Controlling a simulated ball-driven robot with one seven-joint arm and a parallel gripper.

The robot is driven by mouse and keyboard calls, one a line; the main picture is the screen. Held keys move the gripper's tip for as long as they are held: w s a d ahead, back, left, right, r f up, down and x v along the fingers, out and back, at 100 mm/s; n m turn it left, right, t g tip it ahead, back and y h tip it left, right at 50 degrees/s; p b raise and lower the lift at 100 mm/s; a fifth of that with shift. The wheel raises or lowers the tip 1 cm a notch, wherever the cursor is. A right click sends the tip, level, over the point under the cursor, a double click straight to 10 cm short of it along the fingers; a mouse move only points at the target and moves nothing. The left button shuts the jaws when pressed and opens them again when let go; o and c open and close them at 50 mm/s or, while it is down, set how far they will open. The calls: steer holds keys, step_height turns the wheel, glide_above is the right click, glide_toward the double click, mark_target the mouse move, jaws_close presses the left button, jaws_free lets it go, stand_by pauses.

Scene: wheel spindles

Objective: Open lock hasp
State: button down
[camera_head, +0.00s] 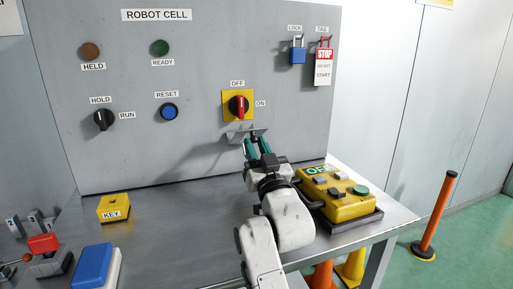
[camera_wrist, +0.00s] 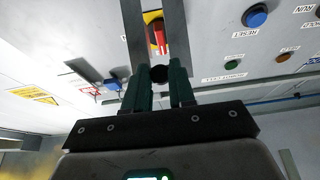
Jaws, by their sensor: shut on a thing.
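The lock hasp (camera_head: 240,128) is a small grey metal piece on the panel, just below the red rotary switch (camera_head: 238,106) on its yellow plate. The switch's red handle stands upright, towards the OFF label. My gripper (camera_head: 250,143) reaches up to the hasp from below, with its green fingers close together and shut on it. In the wrist view a dark round knob (camera_wrist: 160,73) shows between the fingertips, with the red switch (camera_wrist: 158,40) beyond. The fingers hide part of the hasp, so its exact angle is unclear.
A blue padlock (camera_head: 298,55) and a red STOP tag (camera_head: 323,66) hang at the panel's upper right. A yellow control box (camera_head: 338,200) stands on the bench right of my arm. A yellow KEY block (camera_head: 113,208) sits at left. The bench between is clear.

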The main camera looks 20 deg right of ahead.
steer(key=shift+w+f, duration=0.15)
steer(key=shift+f, duration=0.25)
steer(key=c, duration=1.2)
jaws_free()
steer(key=shift+w, duration=0.1)
steer(key=shift+o, duration=1.2)
steer(key=shift+r, duration=0.2)
steer(key=s, duration=1.3)
steer(key=shift+s+f+b, duration=0.15)
steer(key=shift+f+b, duration=0.15)
